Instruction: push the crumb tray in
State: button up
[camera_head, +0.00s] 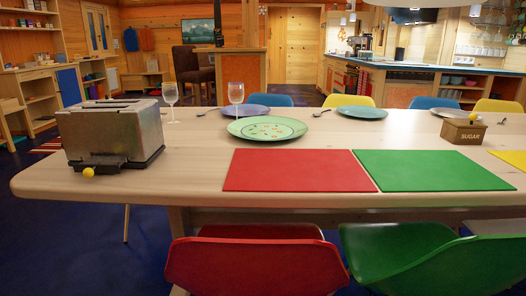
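A metal toaster (110,132) with two slots on top stands near the left end of the long wooden table. A thin, dark grey crumb tray (106,164) appears to stick out low at the toaster's near side, close to the table's front edge. A round yellow knob (88,172) sits at its near left corner; I cannot tell for sure whether it belongs to the tray. How far the tray stands out is hard to tell at this size. My gripper is not in view.
A red chair (255,265) and a green chair stand at the near side. Floor left of them is clear.

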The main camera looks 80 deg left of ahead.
aim_at(91, 172)
jog(key=u, duration=3.65)
